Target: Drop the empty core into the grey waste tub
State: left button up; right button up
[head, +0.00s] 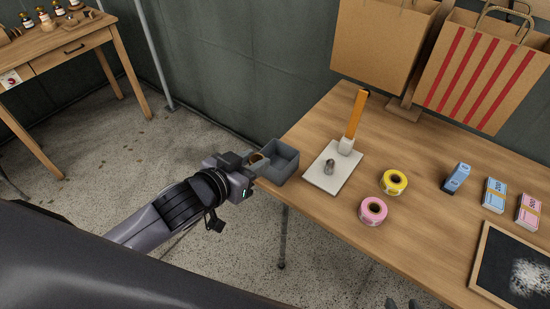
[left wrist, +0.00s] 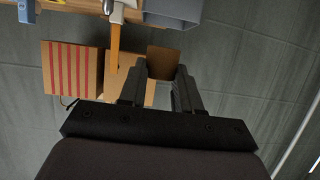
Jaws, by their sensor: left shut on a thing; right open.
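The empty core, a small brown cardboard piece (head: 257,157), is between the fingertips of my left gripper (head: 259,161). In the left wrist view, the core (left wrist: 163,62) shows between the two dark fingers of the left gripper (left wrist: 160,75), which is shut on it. The grey waste tub (head: 283,174) stands at the table's left corner, just right of the left gripper. Part of the tub (left wrist: 172,19) shows at the top of the left wrist view. The core appears beside the tub's left side; its height against the rim is unclear. My right gripper (head: 403,303) barely shows at the bottom edge, open.
Yellow (head: 393,182) and pink (head: 373,211) rolls, a blue stamp-like block (head: 456,178), note bundles and a chalkboard (head: 515,265) lie further right.

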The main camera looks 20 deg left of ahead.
pick_arm(q)
jog(key=w+r+m+g+h+p, duration=0.2)
jog(key=w+r+m+h, duration=0.1)
jog(key=w+r, duration=0.35)
notch_tip(320, 180, down, 6)
jog(key=w+b, duration=0.1)
jog(key=b, duration=0.4)
jog(key=shift+d+f+h+b, duration=0.2)
jog(key=shift+h+b, duration=0.1)
jog(key=shift+b, duration=0.1)
jog(key=shift+w, duration=0.1)
jog(key=o, duration=1.1)
jog(key=shift+c, duration=0.2)
jog(key=shift+a, duration=0.15)
jog(key=v, duration=0.7)
